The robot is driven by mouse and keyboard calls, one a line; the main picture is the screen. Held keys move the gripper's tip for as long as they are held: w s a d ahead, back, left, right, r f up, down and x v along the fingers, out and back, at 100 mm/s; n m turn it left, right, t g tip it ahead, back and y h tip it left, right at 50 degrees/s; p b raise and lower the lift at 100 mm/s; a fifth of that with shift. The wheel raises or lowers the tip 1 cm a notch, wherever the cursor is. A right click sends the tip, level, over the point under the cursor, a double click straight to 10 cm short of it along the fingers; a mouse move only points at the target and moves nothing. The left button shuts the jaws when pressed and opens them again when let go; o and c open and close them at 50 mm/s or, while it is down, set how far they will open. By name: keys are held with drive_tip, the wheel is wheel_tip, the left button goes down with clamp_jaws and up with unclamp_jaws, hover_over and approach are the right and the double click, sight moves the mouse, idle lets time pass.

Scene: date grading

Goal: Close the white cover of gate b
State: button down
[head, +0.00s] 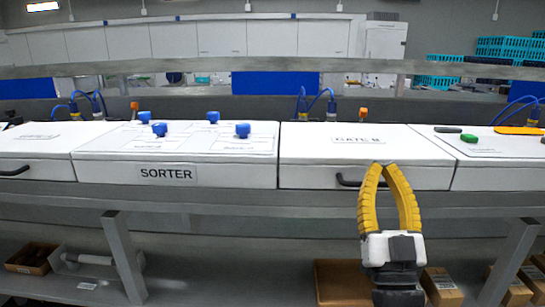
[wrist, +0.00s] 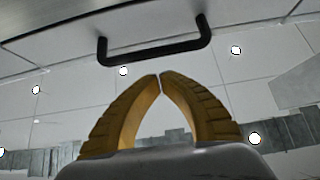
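The white cover of gate b (head: 310,146) lies flat on its box, with a "GATE B" label on top; I see no open gap. A black bar handle (head: 347,181) is on the front face. My gripper (head: 384,167) has yellow fingers and is in front of the box, just right of the handle in the head view, hiding part of the front. In the wrist view the handle (wrist: 158,55) shows whole, just beyond the fingertips (wrist: 160,76). The fingertips meet with nothing visible between them.
The sorter panel (head: 178,172) with several blue knobs stands to the left. Another white panel (head: 480,146) with green and orange parts is at the right. Blue cables (head: 318,100) rise behind. A grey rail (head: 200,67) crosses above; boxes (head: 440,287) sit on the lower shelf.

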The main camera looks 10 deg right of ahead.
sight(378, 189)
drive_tip(key=shift+w+f+b, duration=0.15)
drive_tip(key=shift+f+b, duration=0.95)
drive_tip(key=shift+f, duration=0.9)
drive_tip(key=shift+r, duration=0.1)
